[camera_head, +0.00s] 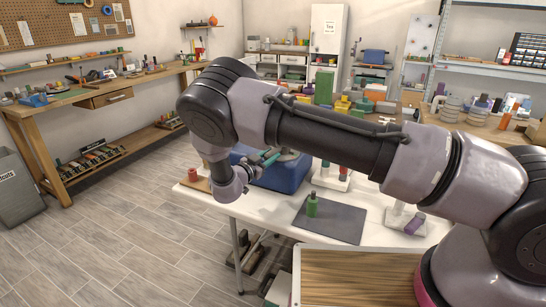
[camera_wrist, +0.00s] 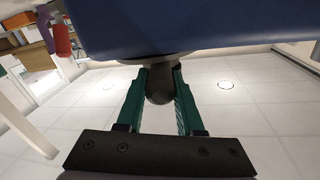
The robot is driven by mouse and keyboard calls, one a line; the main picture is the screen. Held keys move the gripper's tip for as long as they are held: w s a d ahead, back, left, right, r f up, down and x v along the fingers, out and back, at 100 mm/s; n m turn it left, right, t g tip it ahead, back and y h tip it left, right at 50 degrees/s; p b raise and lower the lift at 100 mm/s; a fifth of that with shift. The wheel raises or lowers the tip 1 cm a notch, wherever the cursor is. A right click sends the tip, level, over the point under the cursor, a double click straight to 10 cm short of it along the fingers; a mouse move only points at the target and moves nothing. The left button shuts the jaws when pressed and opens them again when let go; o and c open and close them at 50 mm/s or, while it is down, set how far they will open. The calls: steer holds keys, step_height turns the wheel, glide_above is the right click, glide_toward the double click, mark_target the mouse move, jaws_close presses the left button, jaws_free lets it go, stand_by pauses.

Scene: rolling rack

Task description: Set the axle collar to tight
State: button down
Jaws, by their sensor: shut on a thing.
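A blue box-like unit (camera_head: 262,177) stands on the white table, partly behind my arm. A round grey disc (camera_head: 288,156) is on its top. My gripper (camera_head: 268,158), with teal fingers, is at this top. In the wrist view the blue body (camera_wrist: 200,30) fills the top of the picture. There my gripper (camera_wrist: 160,78) has its fingers on both sides of a dark rounded knob (camera_wrist: 160,88), which I take to be the axle collar, and is shut on it. A grey round base (camera_wrist: 150,59) shows behind the knob. No tight or loose mark is readable.
A green bottle-shaped piece (camera_head: 312,205) stands on a dark grey mat (camera_head: 330,221) on the white table (camera_head: 225,206). A red piece (camera_head: 193,174) stands at the table's left end. A purple piece (camera_head: 414,223) leans at the right.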

steer(key=c, duration=0.5)
jaws_free()
steer(key=shift+c, duration=0.2)
steer(key=v, duration=1)
steer(key=shift+s+a, duration=0.2)
steer(key=shift+s, duration=0.15)
